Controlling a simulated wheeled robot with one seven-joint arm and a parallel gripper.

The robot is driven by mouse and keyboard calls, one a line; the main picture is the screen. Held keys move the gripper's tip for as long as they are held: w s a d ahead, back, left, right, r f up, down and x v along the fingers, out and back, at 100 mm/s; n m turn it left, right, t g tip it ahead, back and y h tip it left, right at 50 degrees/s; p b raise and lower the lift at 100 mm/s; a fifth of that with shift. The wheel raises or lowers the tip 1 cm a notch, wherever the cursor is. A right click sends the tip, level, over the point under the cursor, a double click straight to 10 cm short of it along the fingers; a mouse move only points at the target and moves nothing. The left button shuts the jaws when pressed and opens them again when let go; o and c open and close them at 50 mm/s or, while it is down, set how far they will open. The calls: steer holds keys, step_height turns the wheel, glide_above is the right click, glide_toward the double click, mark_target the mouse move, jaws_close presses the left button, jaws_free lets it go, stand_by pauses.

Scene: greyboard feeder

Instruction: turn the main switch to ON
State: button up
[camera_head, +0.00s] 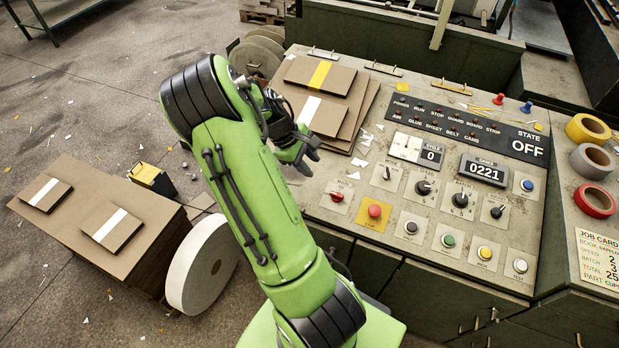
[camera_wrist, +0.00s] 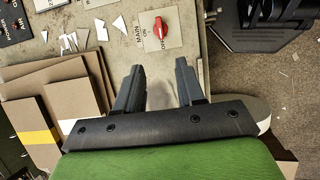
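The main switch is a red rotary knob on a pale plate at the left front of the control panel in the head view (camera_head: 337,196). The wrist view shows the switch (camera_wrist: 160,28) beyond my fingertips, with the words MAIN and ON on its plate. I cannot tell its exact setting from the knob. The state display (camera_head: 527,148) reads OFF. My gripper (camera_head: 308,155) is open and empty, above the panel's left edge and apart from the switch.
A red button on a yellow plate (camera_head: 374,211) sits right of the switch. Other knobs and buttons fill the panel (camera_head: 455,262). Stacked greyboard sheets (camera_head: 348,115) lie at the panel's left, with paper scraps nearby. Tape rolls (camera_head: 593,200) stand at the far right.

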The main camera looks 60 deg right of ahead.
mark_target(336, 194)
steer(key=b+x, duration=0.1)
steer(key=x, duration=0.7)
steer(key=b+x, duration=0.1)
steer(key=x, duration=0.7)
steer(key=shift+s+r, duration=0.15)
steer(key=shift+s, duration=0.1)
steer(key=shift+a, duration=0.1)
jaws_close()
